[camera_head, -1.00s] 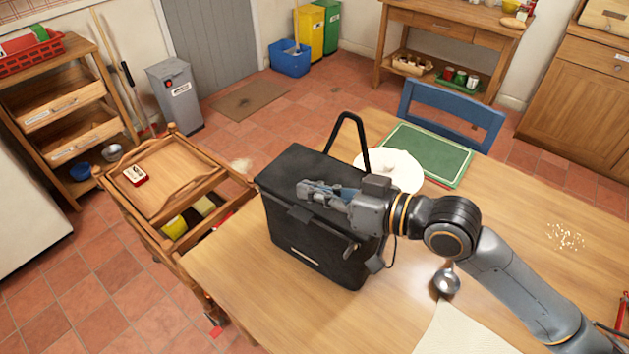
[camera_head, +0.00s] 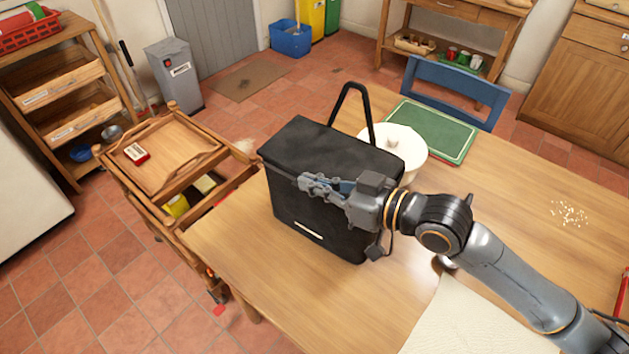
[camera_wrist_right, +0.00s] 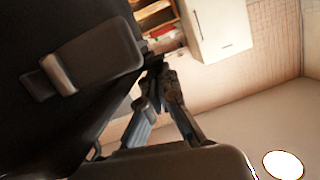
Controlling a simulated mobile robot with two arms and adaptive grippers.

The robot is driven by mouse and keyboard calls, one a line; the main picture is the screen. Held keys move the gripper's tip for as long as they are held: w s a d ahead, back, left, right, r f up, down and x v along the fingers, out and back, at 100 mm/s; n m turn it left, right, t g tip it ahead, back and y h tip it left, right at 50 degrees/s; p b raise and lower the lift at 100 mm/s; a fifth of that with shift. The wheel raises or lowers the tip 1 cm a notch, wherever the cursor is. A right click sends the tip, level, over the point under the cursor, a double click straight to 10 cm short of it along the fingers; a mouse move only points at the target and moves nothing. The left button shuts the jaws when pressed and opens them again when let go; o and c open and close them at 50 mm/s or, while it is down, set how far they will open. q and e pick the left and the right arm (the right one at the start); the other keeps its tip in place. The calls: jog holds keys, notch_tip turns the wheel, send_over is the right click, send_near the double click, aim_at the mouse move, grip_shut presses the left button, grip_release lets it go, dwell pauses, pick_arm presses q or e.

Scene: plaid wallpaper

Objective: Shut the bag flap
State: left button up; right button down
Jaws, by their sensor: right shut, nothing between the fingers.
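The black bag (camera_head: 300,215) stands upright on the wooden table. Its flap (camera_head: 325,145) lies across the top, and its handle loop (camera_head: 353,95) stands up at the back. My right gripper (camera_head: 305,182) is shut and empty at the bag's upper front, fingers pointing left along the front edge of the flap. It hides part of that edge, so I cannot tell whether it touches. In the right wrist view, the bag's dark surface with a strap tab (camera_wrist_right: 90,60) fills the left, beside the shut fingers (camera_wrist_right: 158,80). My left gripper is out of view.
A white lidded pot (camera_head: 410,150) stands close behind the bag at right, near a green board (camera_head: 432,130). A ladle lies partly hidden under my right arm, near a pale cloth (camera_head: 470,315). A wooden trolley (camera_head: 165,165) stands left of the table. The table's front left is clear.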

jog(key=shift+f, duration=0.1)
notch_tip(320, 180, up, 5)
jog(key=p, duration=0.5)
jog(key=b+v, duration=0.3)
jog(key=v, duration=0.7)
jog(key=shift+f, duration=0.4)
jog(key=shift+s, duration=0.1)
